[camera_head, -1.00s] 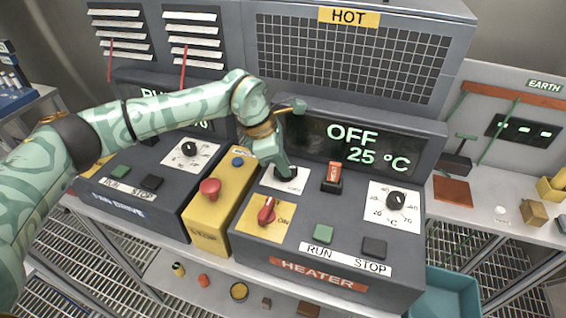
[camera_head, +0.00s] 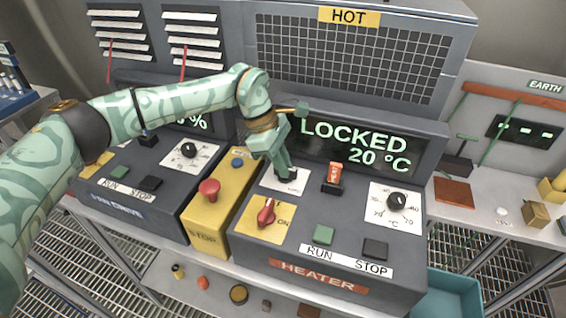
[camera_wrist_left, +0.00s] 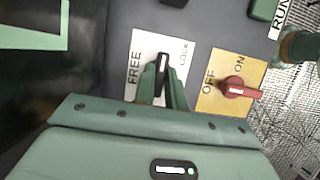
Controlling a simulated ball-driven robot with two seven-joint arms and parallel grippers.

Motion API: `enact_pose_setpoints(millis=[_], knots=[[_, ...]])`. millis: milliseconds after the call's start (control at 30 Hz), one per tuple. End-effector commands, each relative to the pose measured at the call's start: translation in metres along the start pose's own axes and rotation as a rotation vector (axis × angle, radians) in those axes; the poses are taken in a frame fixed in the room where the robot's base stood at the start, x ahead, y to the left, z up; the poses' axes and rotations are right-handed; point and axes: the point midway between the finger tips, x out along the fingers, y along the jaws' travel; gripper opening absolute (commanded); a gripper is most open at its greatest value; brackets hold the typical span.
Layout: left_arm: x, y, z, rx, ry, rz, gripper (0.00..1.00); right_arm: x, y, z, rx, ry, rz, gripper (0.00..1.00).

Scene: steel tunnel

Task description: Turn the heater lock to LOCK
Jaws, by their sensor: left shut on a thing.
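The heater lock is a black knob on a white plate (camera_head: 270,182) on the heater panel. In the left wrist view the knob (camera_wrist_left: 163,62) stands between the words FREE on the left and LOCK on the right. My left gripper (camera_head: 287,172) is shut on the knob, with a finger on each side of it. The heater display (camera_head: 355,143) reads LOCKED and 20 °C. My right gripper is not in view.
A red OFF/ON switch (camera_head: 266,213) sits close in front of the lock. An orange-red rocker (camera_head: 334,175), a temperature dial (camera_head: 397,200), a green RUN button (camera_head: 323,235) and a STOP button (camera_head: 375,249) share the panel. A red stop button (camera_head: 209,189) is on the yellow box left.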

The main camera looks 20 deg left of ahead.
Motion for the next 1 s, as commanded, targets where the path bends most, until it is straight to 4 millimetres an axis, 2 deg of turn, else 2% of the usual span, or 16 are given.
enact_pose_setpoints(millis=[167, 200, 233, 267, 533, 633, 767, 1000], knots=[[-0.002, 0.001, 0.001, 0.003, 0.000, 0.005, 0.00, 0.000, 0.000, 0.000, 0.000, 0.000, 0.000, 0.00], [-0.002, 0.001, 0.001, 0.003, 0.000, 0.005, 0.24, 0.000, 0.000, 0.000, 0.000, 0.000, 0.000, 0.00], [-0.002, 0.001, 0.001, 0.002, 0.000, 0.005, 0.32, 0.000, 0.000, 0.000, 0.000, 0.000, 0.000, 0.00], [-0.001, 0.001, 0.000, 0.002, 0.000, 0.004, 0.35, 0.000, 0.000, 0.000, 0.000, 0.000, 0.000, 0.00], [-0.002, 0.000, 0.000, 0.000, 0.000, 0.002, 0.35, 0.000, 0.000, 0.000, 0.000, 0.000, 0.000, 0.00], [-0.009, 0.001, 0.000, 0.000, 0.001, 0.003, 0.35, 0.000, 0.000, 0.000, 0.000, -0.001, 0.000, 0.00], [-0.032, 0.001, 0.000, 0.000, 0.000, 0.006, 0.35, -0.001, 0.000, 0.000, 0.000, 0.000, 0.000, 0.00], [-0.099, 0.001, 0.000, -0.001, 0.000, 0.007, 0.35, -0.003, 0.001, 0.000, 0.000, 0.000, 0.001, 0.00]])
